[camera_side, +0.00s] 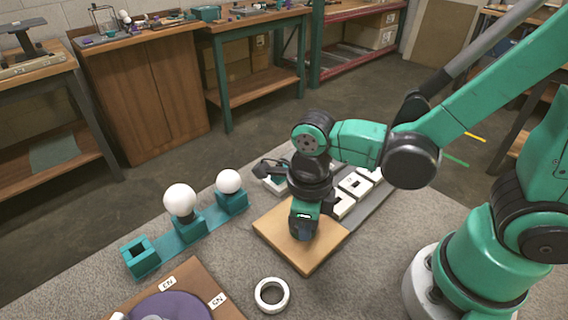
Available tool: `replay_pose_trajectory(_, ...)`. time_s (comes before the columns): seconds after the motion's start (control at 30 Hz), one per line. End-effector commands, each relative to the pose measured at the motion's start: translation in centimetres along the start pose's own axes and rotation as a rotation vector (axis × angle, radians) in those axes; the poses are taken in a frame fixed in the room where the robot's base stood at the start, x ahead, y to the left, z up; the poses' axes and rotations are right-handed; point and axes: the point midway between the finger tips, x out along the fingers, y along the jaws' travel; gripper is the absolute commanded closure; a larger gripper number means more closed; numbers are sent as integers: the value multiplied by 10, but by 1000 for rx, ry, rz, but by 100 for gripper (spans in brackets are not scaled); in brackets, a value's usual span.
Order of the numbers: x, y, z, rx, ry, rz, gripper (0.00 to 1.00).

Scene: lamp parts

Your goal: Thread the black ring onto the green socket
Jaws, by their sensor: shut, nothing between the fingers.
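My gripper (303,232) points down over the light wooden board (285,246) in the middle of the table. Its fingers are shut and I see nothing held in them. I cannot make out a black ring; one may be hidden behind my wrist and hand. I cannot pick out the green socket for certain either. A dark green and black part (269,167) lies just behind and left of my wrist, partly hidden. The only ring in plain view is a white one (271,295), lying flat in front of the board.
A teal rack (181,240) at the left holds two white globes (180,199) (228,181); its near-left square holder (140,257) is empty. White slotted trays (350,190) stand behind the board. A brown board with a purple disc (167,306) lies at the front left.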

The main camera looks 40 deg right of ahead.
Motion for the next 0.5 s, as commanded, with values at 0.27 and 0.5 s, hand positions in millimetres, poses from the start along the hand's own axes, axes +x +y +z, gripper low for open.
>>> replay_pose_trajectory(0.27, 0, -3, 0, 3, -1, -11, 79)
replay_pose_trajectory(0.5, 0, -6, -5, -150, 1, -12, 79)
